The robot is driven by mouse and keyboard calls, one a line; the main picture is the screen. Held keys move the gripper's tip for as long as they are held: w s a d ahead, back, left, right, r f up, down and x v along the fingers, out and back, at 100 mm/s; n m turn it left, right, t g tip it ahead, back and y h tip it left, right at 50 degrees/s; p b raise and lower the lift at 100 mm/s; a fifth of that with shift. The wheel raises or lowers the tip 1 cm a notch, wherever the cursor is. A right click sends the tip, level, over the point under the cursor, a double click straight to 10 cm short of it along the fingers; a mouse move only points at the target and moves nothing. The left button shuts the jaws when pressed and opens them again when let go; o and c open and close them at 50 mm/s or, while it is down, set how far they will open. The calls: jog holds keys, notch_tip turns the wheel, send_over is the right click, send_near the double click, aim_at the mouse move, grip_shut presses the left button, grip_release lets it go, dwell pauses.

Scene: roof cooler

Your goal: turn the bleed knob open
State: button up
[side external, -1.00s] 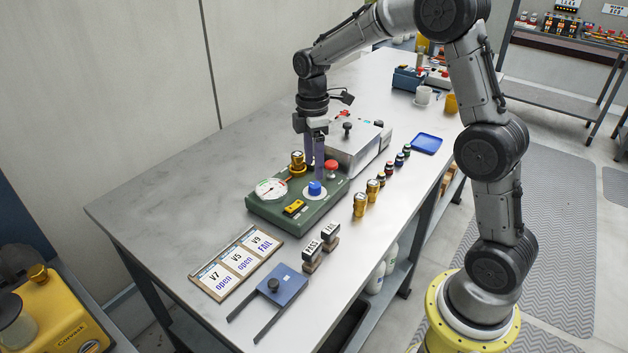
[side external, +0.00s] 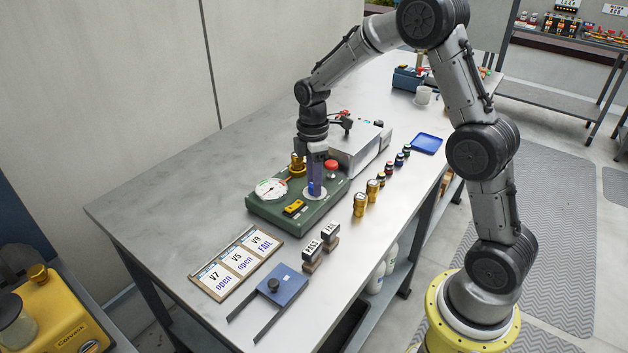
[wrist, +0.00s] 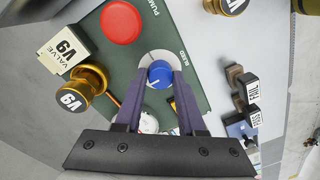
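The blue bleed knob (wrist: 159,74) sits on a white round dial (wrist: 150,57) marked "BLEED" on the green unit (side external: 265,212). A white line shows on the knob's top. In the side view the fingers hide most of the knob. My gripper (wrist: 160,78) points down over it, with one purple finger on each side of the knob. In the wrist view a narrow gap shows between the knob and the fingers, so the gripper looks open. Whether the fingertips touch the knob's sides lower down is hard to tell.
A grey metal box (side external: 352,150) is behind. Brass fittings (side external: 361,204) stand to the right.

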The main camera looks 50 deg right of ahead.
grip_shut()
jog(key=shift+m, duration=0.4)
jog(key=m, duration=0.3)
jog(key=shift+m, duration=0.4)
jog(key=m, duration=0.4)
jog(key=shift+d, duration=0.1)
jog(key=m, duration=0.5)
jog(key=shift+m+t, duration=0.3)
jog(key=shift+m, duration=2.3)
